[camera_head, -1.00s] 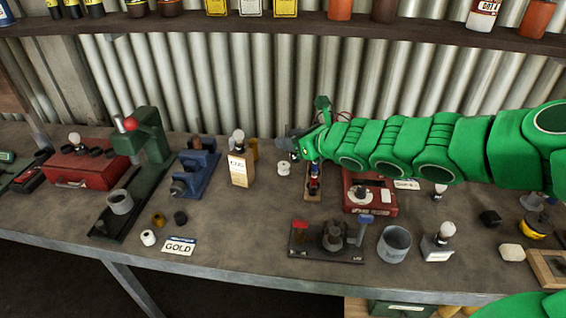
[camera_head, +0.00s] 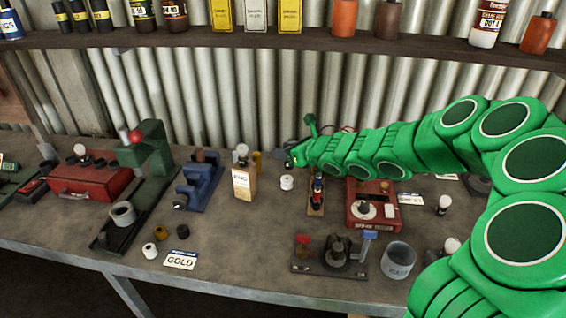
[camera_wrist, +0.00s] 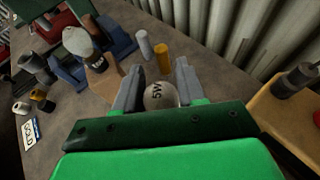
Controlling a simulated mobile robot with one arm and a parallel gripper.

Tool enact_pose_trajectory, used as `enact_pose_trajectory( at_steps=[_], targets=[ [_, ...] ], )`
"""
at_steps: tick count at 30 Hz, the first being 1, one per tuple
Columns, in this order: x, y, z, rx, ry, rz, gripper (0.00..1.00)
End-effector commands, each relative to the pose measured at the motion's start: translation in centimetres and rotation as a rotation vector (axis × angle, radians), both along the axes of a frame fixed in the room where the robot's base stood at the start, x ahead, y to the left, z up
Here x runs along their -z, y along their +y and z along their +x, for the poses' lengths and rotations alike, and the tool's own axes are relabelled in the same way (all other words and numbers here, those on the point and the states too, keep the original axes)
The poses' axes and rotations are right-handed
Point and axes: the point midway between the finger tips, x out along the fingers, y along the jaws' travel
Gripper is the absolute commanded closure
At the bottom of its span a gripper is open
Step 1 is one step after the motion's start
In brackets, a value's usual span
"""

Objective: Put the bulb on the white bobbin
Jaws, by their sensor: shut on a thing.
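My gripper (camera_wrist: 158,92) is shut on a round white bulb (camera_wrist: 160,97) marked "5W", held between its two grey fingers in the wrist view.
Left of the bobbin stands a box (camera_head: 244,182) topped by another bulb (camera_head: 241,151). A yellow cylinder (camera_wrist: 162,54) stands behind it. On the right are a narrow wooden stand (camera_head: 315,205) and a red device (camera_head: 368,207). A corrugated wall (camera_head: 330,90) closes the back.

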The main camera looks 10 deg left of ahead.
Motion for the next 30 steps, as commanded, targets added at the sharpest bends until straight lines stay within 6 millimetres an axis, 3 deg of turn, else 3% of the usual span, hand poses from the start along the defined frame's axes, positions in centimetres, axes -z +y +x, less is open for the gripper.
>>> enact_pose_trajectory(
  at_steps=[9,17,24,30],
  targets=[
    [2.7,0.8,2.0,-0.002,0.001,0.000,0.91],
    [3.5,1.0,2.6,-0.002,0.000,0.000,0.91],
    [6.3,1.1,2.8,-0.001,0.006,0.000,0.91],
    [6.8,1.1,2.9,-0.001,0.001,-0.001,0.91]
  ],
)
